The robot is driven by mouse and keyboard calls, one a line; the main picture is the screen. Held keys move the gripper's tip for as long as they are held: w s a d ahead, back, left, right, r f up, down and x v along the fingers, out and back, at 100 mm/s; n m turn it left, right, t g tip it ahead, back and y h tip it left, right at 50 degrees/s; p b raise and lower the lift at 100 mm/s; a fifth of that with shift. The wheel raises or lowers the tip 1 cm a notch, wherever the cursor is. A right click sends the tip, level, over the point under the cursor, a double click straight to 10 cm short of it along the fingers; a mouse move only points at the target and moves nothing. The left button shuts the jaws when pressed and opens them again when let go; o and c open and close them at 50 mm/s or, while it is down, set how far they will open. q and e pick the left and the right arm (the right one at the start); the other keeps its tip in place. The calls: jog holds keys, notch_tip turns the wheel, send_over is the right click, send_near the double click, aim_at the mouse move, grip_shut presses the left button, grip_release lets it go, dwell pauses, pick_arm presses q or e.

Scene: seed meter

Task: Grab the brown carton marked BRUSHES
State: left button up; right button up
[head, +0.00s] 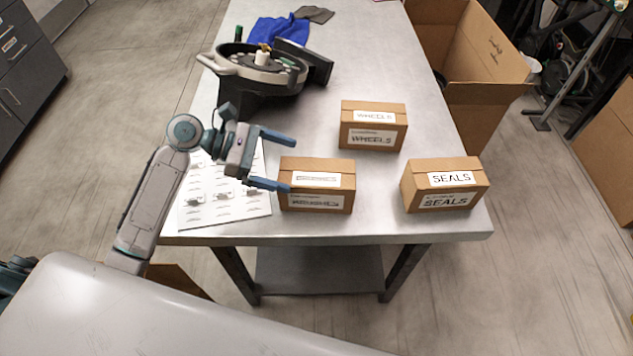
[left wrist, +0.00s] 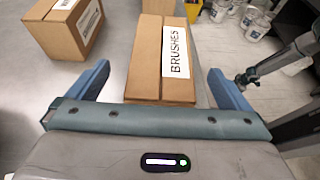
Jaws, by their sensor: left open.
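The brown carton marked BRUSHES (left wrist: 148,68) lies between the two blue fingers of my left gripper (left wrist: 160,92) in the left wrist view. In the head view this carton (head: 318,181) stands near the table's front edge, its label too blurred to read there. My left gripper (head: 284,164) is open at the carton's left side, with one finger near its front left and the other behind it. I cannot tell whether the fingers touch it. My right gripper is not in view.
The WHEELS carton (head: 373,127) stands behind and to the right; the SEALS carton (head: 445,186) stands at the right. A printed sheet (head: 240,209) lies left of the BRUSHES carton. The seed meter (head: 258,72) and a blue cloth (head: 279,31) are farther back on the grey table (head: 390,221).

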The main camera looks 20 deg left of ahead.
aim_at(316, 173)
pick_arm(q)
jog(key=shift+w+d+f, duration=0.1)
jog(key=shift+d+f, duration=0.05)
jog(key=shift+d, duration=0.4)
jog(key=shift+d+p, duration=0.4)
jog(key=p+x, duration=0.1)
jog(key=x, duration=0.2)
jog(key=shift+f, duration=0.15)
jog(key=shift+d+f, duration=0.25)
jog(key=shift+d, duration=0.25)
jog(key=c, duration=1.9)
jog(key=shift+w, duration=0.1)
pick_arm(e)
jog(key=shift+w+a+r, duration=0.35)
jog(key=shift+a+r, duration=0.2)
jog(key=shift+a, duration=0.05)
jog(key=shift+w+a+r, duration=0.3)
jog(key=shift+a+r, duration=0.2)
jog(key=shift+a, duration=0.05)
